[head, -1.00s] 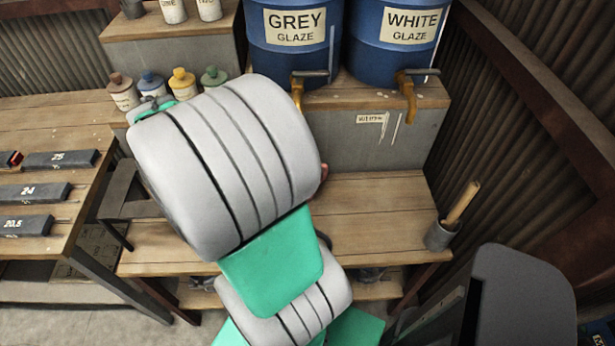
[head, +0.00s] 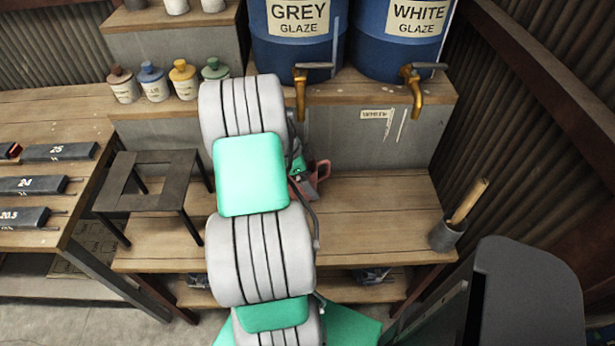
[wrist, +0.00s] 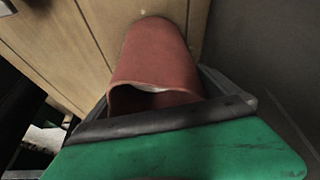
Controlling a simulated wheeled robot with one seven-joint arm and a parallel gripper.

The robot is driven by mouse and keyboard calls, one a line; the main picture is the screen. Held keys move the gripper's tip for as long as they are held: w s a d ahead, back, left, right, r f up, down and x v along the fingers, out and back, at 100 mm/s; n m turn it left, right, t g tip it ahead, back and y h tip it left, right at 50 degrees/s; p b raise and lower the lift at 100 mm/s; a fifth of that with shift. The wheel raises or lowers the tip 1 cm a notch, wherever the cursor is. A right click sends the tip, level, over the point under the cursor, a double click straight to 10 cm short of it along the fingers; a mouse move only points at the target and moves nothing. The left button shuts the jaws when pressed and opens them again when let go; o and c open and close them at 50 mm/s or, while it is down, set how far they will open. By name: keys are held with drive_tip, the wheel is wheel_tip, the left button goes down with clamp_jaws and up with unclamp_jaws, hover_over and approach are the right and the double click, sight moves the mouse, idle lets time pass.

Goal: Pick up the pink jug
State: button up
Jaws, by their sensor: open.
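The pink jug (head: 318,177) stands on the low wooden bench, just right of my arm in the head view. Only its right side with the handle shows there; my arm hides the rest. In the wrist view the jug (wrist: 157,62) is dull red-pink, with its open rim towards the camera and a pale patch inside. My gripper (wrist: 165,103) is open, its dark fingers low in the wrist view close around the jug's rim end. Whether they touch it cannot be told. In the head view my gripper is mostly hidden behind my arm.
A dark metal stand (head: 150,182) is left on the bench (head: 385,215), and a grey pot with a wooden tool (head: 448,235) is right. Behind, a grey step (head: 350,140) carries blue glaze barrels (head: 398,45) with brass taps overhanging. The bench is clear right of the jug.

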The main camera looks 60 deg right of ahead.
drive_tip(key=shift+c, duration=0.3)
drive_tip(key=c, duration=2)
drive_tip(key=shift+w+d, duration=0.1)
drive_tip(key=shift+r, duration=0.15)
